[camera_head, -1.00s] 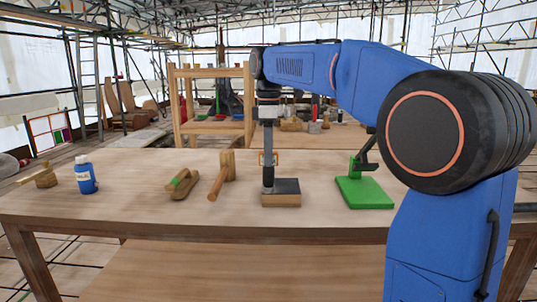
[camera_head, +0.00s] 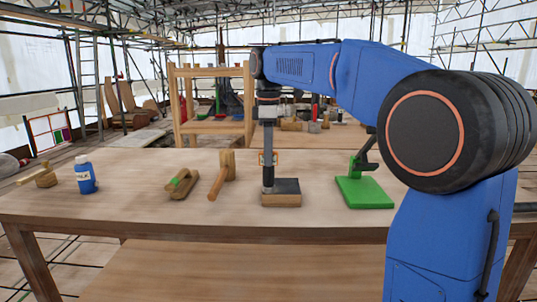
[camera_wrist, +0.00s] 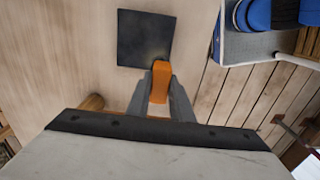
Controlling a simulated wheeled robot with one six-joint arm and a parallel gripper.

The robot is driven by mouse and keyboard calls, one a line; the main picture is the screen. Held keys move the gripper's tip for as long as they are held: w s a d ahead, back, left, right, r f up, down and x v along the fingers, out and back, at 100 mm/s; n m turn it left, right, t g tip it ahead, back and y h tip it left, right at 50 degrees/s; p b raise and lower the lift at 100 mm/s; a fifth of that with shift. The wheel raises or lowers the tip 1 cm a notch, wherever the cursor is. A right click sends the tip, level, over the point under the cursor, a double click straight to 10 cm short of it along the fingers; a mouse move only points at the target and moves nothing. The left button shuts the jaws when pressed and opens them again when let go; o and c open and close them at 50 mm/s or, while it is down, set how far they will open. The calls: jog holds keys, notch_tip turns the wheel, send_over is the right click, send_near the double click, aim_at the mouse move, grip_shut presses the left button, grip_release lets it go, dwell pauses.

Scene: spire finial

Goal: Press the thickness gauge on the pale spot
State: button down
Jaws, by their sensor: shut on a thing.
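My gripper (camera_head: 268,158) points straight down over the bench and is shut on the thickness gauge. In the head view the gauge (camera_head: 268,177) is a slim, dark upright stick. Its lower end is at the left part of a dark plate (camera_head: 287,186) on a wooden block (camera_head: 281,200); I cannot tell whether it touches. In the wrist view the gauge's orange body (camera_wrist: 160,78) sits between my fingers, and its far end overlaps the near right corner of the dark plate (camera_wrist: 142,36). I cannot make out a pale spot; the gauge may cover it.
A green stand (camera_head: 364,193) with a dark arm is right of the block.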

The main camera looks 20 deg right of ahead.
jog(key=shift+r, duration=2.5)
jog(key=shift+f, duration=0.1)
jog(key=shift+f, duration=2.2)
jog(key=c, duration=1.5)
grip_release()
